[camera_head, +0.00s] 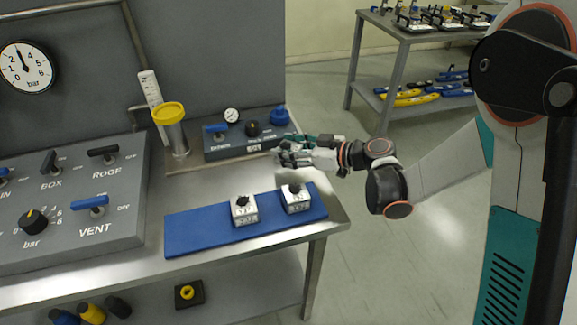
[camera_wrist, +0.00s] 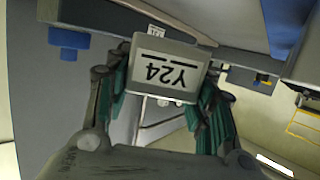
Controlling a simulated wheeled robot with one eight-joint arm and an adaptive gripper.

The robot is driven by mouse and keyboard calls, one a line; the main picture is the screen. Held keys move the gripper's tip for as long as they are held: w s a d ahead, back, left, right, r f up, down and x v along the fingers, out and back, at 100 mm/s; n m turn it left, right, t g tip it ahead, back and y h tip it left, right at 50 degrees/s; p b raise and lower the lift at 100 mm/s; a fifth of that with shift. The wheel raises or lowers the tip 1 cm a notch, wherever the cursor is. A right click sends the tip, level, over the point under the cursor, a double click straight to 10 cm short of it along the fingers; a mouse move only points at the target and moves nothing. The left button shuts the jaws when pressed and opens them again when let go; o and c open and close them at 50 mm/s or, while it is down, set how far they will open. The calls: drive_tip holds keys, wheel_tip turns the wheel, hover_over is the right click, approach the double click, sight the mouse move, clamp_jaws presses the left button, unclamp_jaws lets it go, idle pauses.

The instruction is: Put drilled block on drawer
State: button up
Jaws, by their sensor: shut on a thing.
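My gripper (camera_head: 290,153) is at the right end of the bench, just in front of a small grey control box. In the wrist view my gripper (camera_wrist: 160,95) is shut on a light grey block (camera_wrist: 193,57), its green-lined fingers on either side. The block has a white face marked Y24, upside down in that view. Its holes cannot be seen, so I cannot tell if it is drilled. In the head view the gripper mostly hides it. I cannot make out a drawer for certain.
Two pale blocks with black knobs (camera_head: 243,210) (camera_head: 296,198) stand on a blue mat (camera_head: 190,232). The small control box (camera_head: 225,143) and a yellow-capped cylinder (camera_head: 172,132) stand behind. A large lever panel (camera_head: 75,240) fills the left. The bench's front right corner is bare.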

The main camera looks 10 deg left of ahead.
drive_tip(key=shift+f+b, duration=0.75)
drive_tip(key=shift+f, duration=1.6)
drive_tip(key=shift+f, duration=0.15)
drive_tip(key=o, duration=1.1)
drive_tip(key=shift+d+r, duration=0.1)
drive_tip(key=shift+r, duration=0.15)
drive_tip(key=p+v, duration=0.2)
drive_tip(key=v, duration=0.9)
drive_tip(key=shift+s+d+p, duration=0.2)
drive_tip(key=shift+d+p, duration=0.15)
drive_tip(key=shift+d, duration=0.05)
drive_tip(key=shift+r, duration=0.1)
